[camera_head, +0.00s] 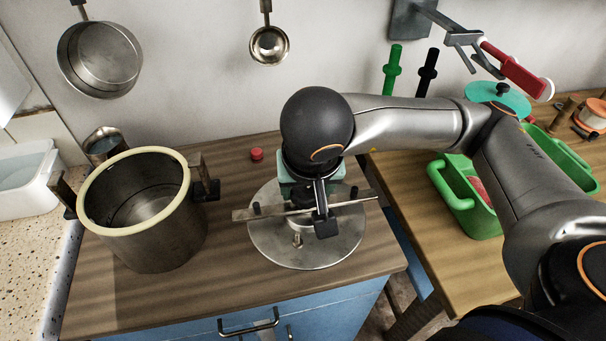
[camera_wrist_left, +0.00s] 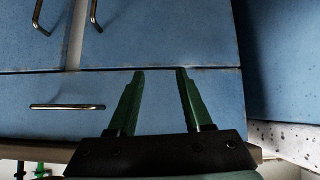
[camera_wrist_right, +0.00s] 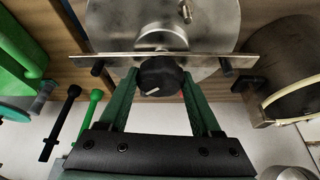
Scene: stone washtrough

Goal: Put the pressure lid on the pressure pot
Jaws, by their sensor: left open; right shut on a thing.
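The pressure pot (camera_head: 150,235) stands open and upright on the left of the wooden counter, with a cream rim and dark side handles. The pressure lid (camera_head: 275,247), a round metal disc with a crossbar and a valve, is to the right of the pot. My right gripper (camera_head: 322,215) is over the lid, shut on its black central knob (camera_wrist_right: 160,77). I cannot tell whether the lid touches the counter. The pot also shows at the right of the right wrist view (camera_wrist_right: 285,70). My left gripper (camera_wrist_left: 160,75) is open and empty in front of blue cabinet doors.
A small red object (camera_head: 257,154) lies behind the lid. A metal cup (camera_head: 103,143) stands behind the pot, and a white basin (camera_head: 25,180) is at the left. A green crate (camera_head: 455,195) is on the right-hand table. Pans hang on the wall.

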